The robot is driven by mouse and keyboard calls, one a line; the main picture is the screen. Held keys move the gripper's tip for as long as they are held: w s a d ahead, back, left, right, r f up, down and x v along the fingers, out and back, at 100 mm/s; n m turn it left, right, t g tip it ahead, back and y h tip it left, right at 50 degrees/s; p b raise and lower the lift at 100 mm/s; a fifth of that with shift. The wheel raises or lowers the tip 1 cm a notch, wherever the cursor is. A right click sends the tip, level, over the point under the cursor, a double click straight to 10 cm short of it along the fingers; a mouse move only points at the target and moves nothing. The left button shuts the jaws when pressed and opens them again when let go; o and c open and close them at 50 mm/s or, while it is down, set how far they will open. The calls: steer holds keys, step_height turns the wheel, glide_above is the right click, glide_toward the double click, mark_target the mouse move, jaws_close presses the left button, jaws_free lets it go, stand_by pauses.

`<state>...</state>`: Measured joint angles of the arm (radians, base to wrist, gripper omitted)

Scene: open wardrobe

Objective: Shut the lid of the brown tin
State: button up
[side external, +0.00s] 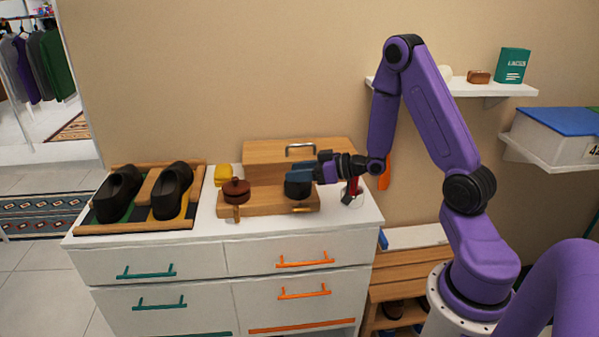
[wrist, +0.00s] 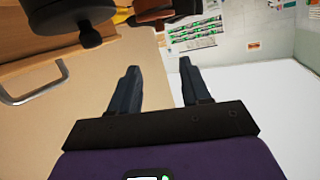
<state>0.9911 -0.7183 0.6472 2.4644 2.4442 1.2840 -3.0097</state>
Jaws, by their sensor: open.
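A round reddish-brown tin (side external: 236,191) with a knob-like top is at the left of a low wooden box on the dresser. Whether its lid is fully down I cannot tell. Its brown side shows partly at the top of the wrist view (wrist: 153,8). A black round tin (side external: 298,190) is at the box's right; it also shows in the wrist view (wrist: 68,12). My gripper (side external: 290,172) is level, pointing left, and appears above or beside the black tin, right of the brown tin. In the wrist view its fingers (wrist: 158,68) are apart with nothing between them.
The wooden box (side external: 268,210) has a raised back panel (side external: 265,158) with a metal handle (side external: 300,149). A yellow object (side external: 222,174) sits behind the brown tin. Black shoes (side external: 172,191) stand on a tray at the left. A red-handled item (side external: 351,190) is at the right.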

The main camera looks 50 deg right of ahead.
steer(key=shift+c, duration=0.3)
steer(key=shift+a, duration=0.1)
steer(key=c, duration=0.5)
steer(key=w+a+r+n+g+y, duration=0.1)
steer(key=a+y, duration=0.1)
steer(key=w+a+r+n+g+y, duration=0.1)
steer(key=a, duration=0.1)
steer(key=w+a+r+g+y, duration=0.1)
steer(key=a+r+y, duration=0.1)
steer(key=a, duration=0.1)
steer(key=shift+w+n+y, duration=0.2)
steer(key=shift+n+y, duration=0.1)
steer(key=shift+n, duration=0.1)
jaws_close()
steer(key=w+a+r+n+g, duration=0.2)
steer(key=a+n+g, duration=0.3)
steer(key=g, duration=0.5)
steer(key=w+d+r+m+t+h, duration=0.1)
steer(key=w+d+r+m+h, duration=0.1)
steer(key=w+d+r+h, duration=0.4)
steer(key=h, duration=0.3)
glide_above(236, 190)
steer(key=d, duration=0.1)
steer(key=f, duration=1.3)
steer(key=shift+s+d+f, duration=0.15)
steer(key=shift+s+f, duration=0.1)
steer(key=shift+f, duration=0.85)
